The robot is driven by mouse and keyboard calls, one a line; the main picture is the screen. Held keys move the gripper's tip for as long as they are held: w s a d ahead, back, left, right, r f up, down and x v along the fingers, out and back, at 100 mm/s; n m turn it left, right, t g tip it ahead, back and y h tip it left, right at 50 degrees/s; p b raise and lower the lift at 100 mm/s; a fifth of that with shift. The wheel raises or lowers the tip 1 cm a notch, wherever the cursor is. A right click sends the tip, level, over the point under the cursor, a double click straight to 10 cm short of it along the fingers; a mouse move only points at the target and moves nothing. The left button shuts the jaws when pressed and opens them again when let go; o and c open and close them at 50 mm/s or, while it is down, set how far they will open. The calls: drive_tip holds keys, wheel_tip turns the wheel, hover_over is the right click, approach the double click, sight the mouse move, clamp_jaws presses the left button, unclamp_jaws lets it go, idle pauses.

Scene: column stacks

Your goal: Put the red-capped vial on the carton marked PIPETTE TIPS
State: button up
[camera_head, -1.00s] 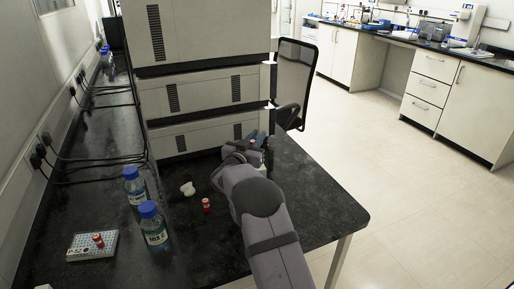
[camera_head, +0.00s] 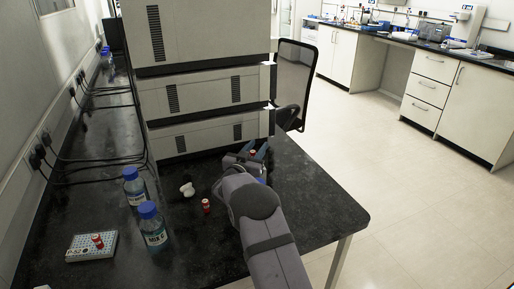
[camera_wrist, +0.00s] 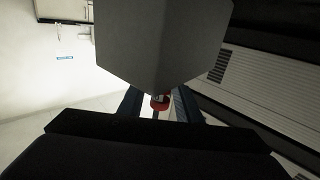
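A red-capped vial (camera_head: 253,153) shows between the fingers of my gripper (camera_head: 254,151), near the foot of the stacked cabinets. In the wrist view its red top (camera_wrist: 160,101) lies between the dark blue fingers; whether they touch it I cannot tell. A second red-capped vial (camera_head: 206,205) stands on the black bench left of my arm. A third red-topped item (camera_head: 97,240) is on a small pale patterned box (camera_head: 75,255) at the left front. No PIPETTE TIPS lettering is readable. A grey block (camera_wrist: 165,40) covers the wrist view's upper middle.
Two blue-capped bottles (camera_head: 153,228) (camera_head: 135,188) stand on the bench (camera_head: 315,205) left of my arm, with a small white item (camera_head: 187,189) nearby. Tall stacked cabinets (camera_head: 205,85) rise behind the gripper. The bench's right side is clear.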

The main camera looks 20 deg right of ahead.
drive_tip(key=shift+r, duration=0.2)
drive_tip(key=shift+s+a, duration=0.2)
drive_tip(key=shift+a, duration=0.05)
drive_tip(key=shift+s+a+r, duration=0.5)
drive_tip(key=shift+s+a, duration=0.35)
wheel_tip(320, 180, up, 5)
drive_tip(key=shift+f, duration=0.1)
drive_tip(key=shift+r, duration=0.6)
